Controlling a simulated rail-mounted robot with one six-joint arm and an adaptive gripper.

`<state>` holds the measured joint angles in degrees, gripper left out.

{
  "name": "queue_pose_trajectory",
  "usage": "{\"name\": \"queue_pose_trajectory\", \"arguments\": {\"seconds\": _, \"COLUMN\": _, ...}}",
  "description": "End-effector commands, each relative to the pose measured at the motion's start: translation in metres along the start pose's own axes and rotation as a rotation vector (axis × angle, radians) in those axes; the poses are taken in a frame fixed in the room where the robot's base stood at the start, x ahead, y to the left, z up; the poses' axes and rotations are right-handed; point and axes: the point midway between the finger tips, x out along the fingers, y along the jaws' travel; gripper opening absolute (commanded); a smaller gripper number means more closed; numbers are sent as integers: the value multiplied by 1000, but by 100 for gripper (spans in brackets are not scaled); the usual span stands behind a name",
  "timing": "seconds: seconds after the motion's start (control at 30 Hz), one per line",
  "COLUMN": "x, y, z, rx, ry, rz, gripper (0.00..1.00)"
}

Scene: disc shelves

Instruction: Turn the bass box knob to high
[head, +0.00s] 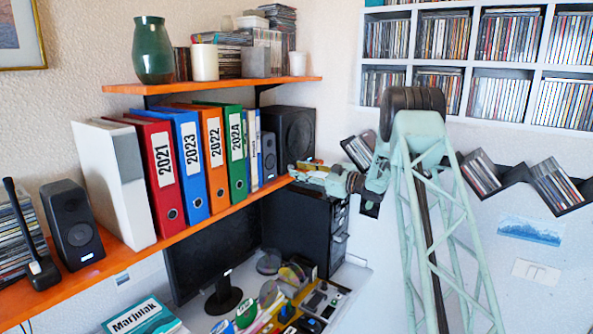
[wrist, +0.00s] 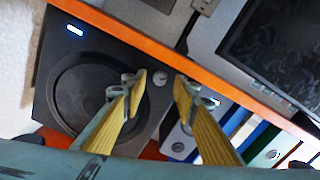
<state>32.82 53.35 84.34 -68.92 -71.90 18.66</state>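The bass box (head: 290,130) is a black speaker box at the far right end of the orange shelf, beside the binders. In the wrist view its dark front (wrist: 65,60) shows a large round cone and a lit blue light. A small round silver knob (wrist: 159,77) sits near the front's corner by the shelf edge. My gripper (wrist: 160,80) has its two yellow fingers apart, with the knob showing between the tips. I cannot tell whether either fingertip touches it. In the head view my gripper (head: 300,172) is in front of the box's lower part, and the knob is hidden.
The orange shelf (head: 190,232) carries several binders (head: 165,170) left of the box. An upper shelf (head: 225,82) with a green vase hangs above. A black computer case (head: 300,235) and a monitor (head: 215,255) stand below. Disc racks (head: 480,65) fill the right wall.

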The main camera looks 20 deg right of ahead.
Motion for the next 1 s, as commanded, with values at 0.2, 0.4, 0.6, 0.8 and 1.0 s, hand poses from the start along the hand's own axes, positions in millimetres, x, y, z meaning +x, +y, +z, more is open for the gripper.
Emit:
{"name": "queue_pose_trajectory", "arguments": {"seconds": 0.2, "x": 13, "y": 0, "z": 1, "rx": 0, "ry": -1, "rz": -1, "gripper": 27}}
{"name": "queue_pose_trajectory", "arguments": {"seconds": 0.4, "x": 16, "y": 0, "z": 1, "rx": 0, "ry": 0, "rz": 0, "gripper": 27}}
{"name": "queue_pose_trajectory", "arguments": {"seconds": 0.6, "x": 16, "y": 0, "z": 0, "rx": 0, "ry": 0, "rz": 0, "gripper": 25}}
{"name": "queue_pose_trajectory", "arguments": {"seconds": 0.8, "x": 15, "y": 0, "z": 0, "rx": 0, "ry": 0, "rz": 0, "gripper": 7}}
{"name": "queue_pose_trajectory", "arguments": {"seconds": 1.0, "x": 15, "y": 0, "z": 0, "rx": 2, "ry": 0, "rz": 0, "gripper": 3}}
